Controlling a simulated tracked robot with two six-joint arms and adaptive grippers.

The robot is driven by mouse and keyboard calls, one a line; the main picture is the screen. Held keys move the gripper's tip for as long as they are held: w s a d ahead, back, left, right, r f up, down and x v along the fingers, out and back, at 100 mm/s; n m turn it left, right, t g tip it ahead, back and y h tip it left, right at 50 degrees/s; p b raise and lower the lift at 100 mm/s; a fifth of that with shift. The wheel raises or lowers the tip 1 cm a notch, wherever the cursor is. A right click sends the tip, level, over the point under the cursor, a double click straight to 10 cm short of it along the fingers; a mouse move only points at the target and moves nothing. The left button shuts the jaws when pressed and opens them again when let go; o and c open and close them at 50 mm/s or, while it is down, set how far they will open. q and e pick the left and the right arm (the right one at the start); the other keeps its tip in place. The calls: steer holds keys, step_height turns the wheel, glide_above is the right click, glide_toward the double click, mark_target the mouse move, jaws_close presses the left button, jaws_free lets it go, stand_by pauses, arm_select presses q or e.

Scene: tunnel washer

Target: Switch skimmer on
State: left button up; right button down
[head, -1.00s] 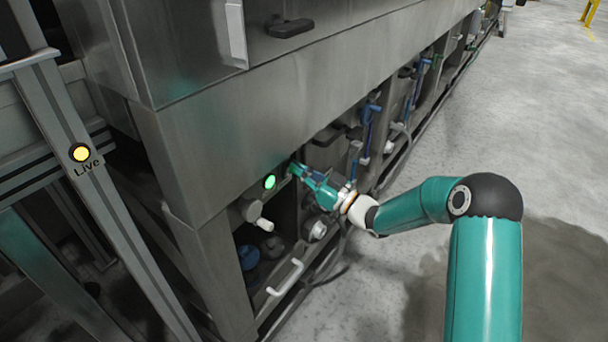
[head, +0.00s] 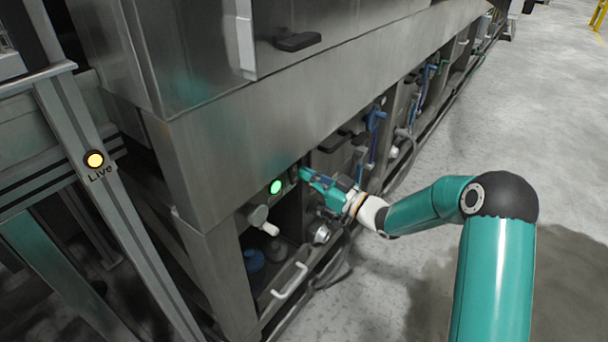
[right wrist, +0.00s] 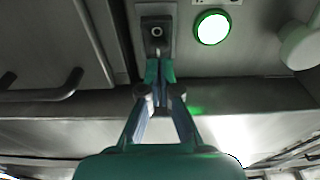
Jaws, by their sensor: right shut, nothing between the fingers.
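A black switch block (right wrist: 157,33) with a small round centre is on the grey machine panel in the right wrist view. Beside it is a round green lamp (right wrist: 212,27), lit; it also shows in the head view (head: 275,187). My right gripper (right wrist: 160,72) is shut and empty, with its fingertips just short of or at the switch's edge; I cannot tell whether they touch. In the head view my right gripper (head: 305,174) is at the panel, right of the lamp, and mostly covers the switch. The switch's setting is unclear. My left gripper is not in view.
A white-handled valve (head: 268,228) sits just below the lamp. A white grab handle (head: 290,281) is lower down. Blue-handled valves (head: 375,122) line the machine farther along. A yellow "Live" light (head: 95,160) is on the left post. The floor at right is open.

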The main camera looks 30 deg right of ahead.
steer(key=s+d+r+p, duration=0.2)
steer(key=s+d, duration=0.3)
steer(key=s, duration=0.5)
steer(key=shift+s+d+r, duration=0.35)
